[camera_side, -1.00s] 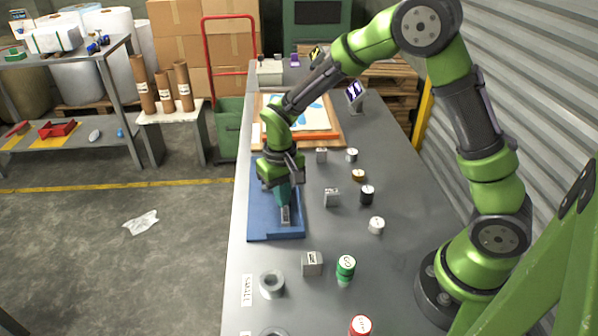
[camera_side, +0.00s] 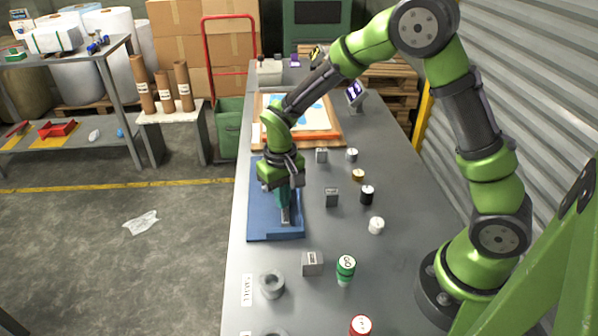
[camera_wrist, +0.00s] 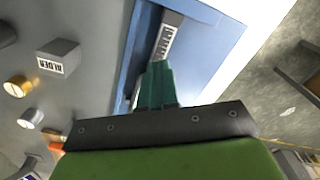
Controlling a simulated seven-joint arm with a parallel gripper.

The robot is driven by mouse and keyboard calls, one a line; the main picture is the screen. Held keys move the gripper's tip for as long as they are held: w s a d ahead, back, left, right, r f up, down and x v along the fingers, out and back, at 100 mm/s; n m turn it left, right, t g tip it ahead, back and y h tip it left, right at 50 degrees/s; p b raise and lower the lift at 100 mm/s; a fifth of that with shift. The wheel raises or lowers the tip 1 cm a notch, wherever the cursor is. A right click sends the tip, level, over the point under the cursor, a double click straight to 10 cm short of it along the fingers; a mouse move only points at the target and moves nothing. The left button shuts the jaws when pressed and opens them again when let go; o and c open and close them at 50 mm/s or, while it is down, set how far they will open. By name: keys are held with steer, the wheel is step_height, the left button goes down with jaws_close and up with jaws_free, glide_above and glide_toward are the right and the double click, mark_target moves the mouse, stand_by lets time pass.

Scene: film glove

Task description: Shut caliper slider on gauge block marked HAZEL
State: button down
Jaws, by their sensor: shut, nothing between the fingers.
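My gripper (camera_side: 284,207) points down over the blue base (camera_side: 262,210), its teal fingers together and empty. In the wrist view the fingers (camera_wrist: 157,85) reach over the blue base (camera_wrist: 214,50), close to a grey piece (camera_wrist: 172,19) with a white marked strip; I cannot read the strip or tell whether they touch. The fingers hide part of this piece, and the caliper slider is not clearly distinguishable. A grey block (camera_wrist: 61,50) marked ALDER stands on the table beside the base. No marking legibly reads HAZEL.
Grey blocks (camera_side: 332,197) (camera_side: 312,263) stand right of and nearer than the base. A black-sided cylinder (camera_side: 367,195), a white one (camera_side: 376,225), a green one (camera_side: 346,268) and a grey ring (camera_side: 272,284) stand nearby. A framed board (camera_side: 335,140) lies beyond. The table's left edge is close.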

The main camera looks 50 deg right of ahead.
steer(key=shift+w+d, duration=5.5)
stand_by(2.5)
